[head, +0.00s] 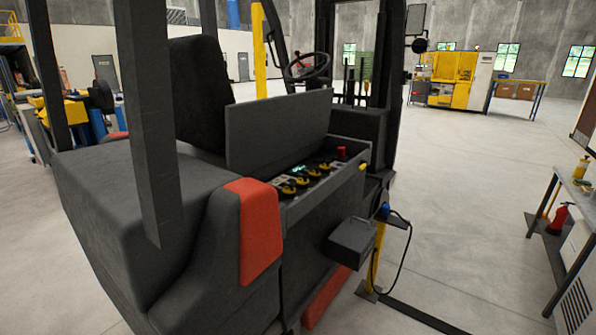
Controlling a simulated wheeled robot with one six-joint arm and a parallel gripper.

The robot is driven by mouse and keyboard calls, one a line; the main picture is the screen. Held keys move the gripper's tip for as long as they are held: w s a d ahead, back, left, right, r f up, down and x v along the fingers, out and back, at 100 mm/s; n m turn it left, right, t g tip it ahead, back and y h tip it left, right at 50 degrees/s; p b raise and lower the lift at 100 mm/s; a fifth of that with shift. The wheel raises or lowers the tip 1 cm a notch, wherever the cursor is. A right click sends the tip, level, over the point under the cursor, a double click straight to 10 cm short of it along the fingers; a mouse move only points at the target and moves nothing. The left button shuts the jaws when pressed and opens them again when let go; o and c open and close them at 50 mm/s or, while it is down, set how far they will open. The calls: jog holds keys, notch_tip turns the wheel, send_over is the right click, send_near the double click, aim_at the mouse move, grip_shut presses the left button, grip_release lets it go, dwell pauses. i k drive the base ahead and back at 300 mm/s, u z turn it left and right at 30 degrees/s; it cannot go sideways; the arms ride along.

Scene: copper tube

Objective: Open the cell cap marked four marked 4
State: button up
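A dark grey forklift (120,205) fills the left and middle of the head view. Its battery compartment (318,193) lies open behind the seat's side, with a raised grey panel (275,130) along its far side. Inside sits a row of several black and yellow round cell caps (301,181). They are small, and I cannot read any number on them, so I cannot tell which is marked 4. I also cannot tell whether any cap is open. A red part (341,153) stands at the row's right end. My gripper is not in view.
A dark box (352,242) juts out below the compartment, beside a yellow post (377,258) with a hanging black cable (405,245). A workbench (575,190) and red fire extinguisher (558,219) stand at right. The floor (470,200) between is clear.

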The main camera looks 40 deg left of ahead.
aim_at(327, 166)
jog(key=u, duration=0.85)
jog(key=i, duration=1.55)
jog(key=u, duration=1)
jog(key=i, duration=0.25)
jog(key=z, duration=1.2)
jog(key=k, duration=0.65)
jog(key=u, duration=1.1)
jog(key=i, duration=0.35)
jog(key=z, duration=0.1)
